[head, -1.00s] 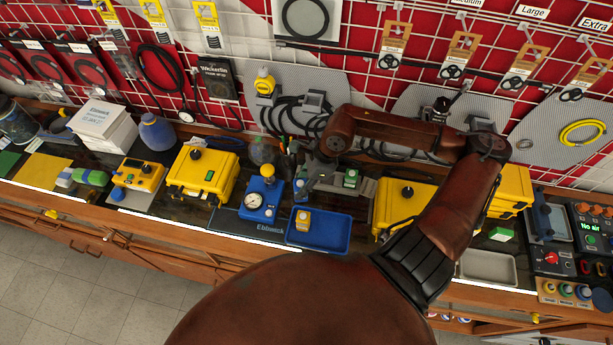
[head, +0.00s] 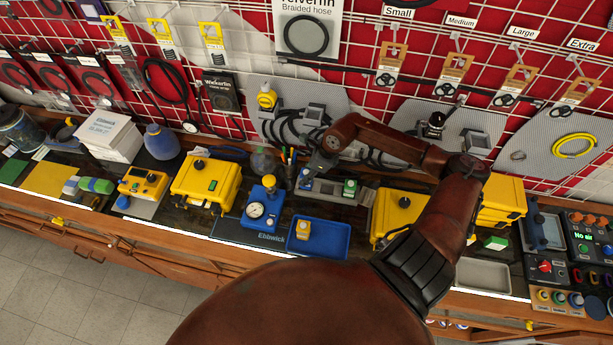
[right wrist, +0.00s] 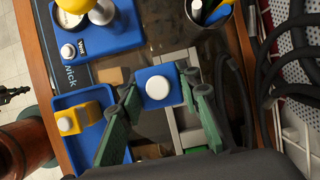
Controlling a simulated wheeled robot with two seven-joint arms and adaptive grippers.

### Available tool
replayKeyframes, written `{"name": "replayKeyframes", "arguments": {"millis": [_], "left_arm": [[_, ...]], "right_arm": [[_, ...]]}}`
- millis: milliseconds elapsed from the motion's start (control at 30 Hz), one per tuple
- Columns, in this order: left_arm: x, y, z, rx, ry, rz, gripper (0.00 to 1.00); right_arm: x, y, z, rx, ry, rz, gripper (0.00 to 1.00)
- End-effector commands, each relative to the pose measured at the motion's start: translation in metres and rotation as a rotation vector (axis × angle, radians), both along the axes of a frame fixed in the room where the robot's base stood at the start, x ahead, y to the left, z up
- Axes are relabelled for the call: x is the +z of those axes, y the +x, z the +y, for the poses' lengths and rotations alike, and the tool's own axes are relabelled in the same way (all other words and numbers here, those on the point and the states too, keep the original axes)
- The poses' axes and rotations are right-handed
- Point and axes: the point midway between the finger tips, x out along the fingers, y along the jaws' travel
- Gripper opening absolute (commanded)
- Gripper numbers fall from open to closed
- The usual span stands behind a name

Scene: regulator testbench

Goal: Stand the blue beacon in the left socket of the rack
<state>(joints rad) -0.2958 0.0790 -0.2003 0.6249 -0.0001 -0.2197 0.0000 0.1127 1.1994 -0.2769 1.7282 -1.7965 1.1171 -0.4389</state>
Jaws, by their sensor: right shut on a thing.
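The blue beacon (head: 305,179) is at the left end of the grey rack (head: 325,193) in the head view. In the right wrist view the beacon (right wrist: 158,88), blue with a white round top, lies between the two fingers of my right gripper (right wrist: 158,85). My right gripper (head: 312,170) is shut on it. The frames do not show clearly whether its base is inside the left socket or just above it. A green beacon (head: 349,188) stands at the rack's right end. My left gripper is not in view.
A blue tray (head: 335,238) with a yellow beacon (head: 303,229) lies in front of the rack. A blue gauge unit (head: 263,208) stands to the left, a pen cup (head: 288,163) behind. Yellow cases (head: 205,182) (head: 398,208) stand on both sides.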

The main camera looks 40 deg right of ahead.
Motion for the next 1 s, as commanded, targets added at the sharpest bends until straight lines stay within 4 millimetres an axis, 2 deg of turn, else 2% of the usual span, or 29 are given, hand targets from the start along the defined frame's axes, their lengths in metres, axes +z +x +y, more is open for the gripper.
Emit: {"name": "replayKeyframes", "arguments": {"millis": [167, 333, 533, 933, 967, 1000], "left_arm": [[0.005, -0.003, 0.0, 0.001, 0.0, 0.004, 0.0], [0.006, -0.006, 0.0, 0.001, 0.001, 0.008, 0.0], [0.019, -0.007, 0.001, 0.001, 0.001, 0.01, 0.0], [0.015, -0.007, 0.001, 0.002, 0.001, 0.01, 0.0], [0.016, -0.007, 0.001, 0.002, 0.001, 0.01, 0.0], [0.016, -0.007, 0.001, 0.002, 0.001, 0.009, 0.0]], "right_arm": [[-0.018, 0.014, -0.01, -0.001, 0.002, -0.003, 0.04], [-0.029, 0.02, -0.016, -0.001, 0.001, -0.002, 0.04], [-0.054, 0.02, -0.015, -0.001, 0.003, -0.002, 0.04], [-0.063, 0.02, -0.016, 0.001, -0.001, -0.003, 0.04], [-0.063, 0.02, -0.016, 0.001, -0.001, -0.002, 0.33], [-0.062, 0.02, -0.016, 0.001, -0.001, -0.002, 0.35]]}}
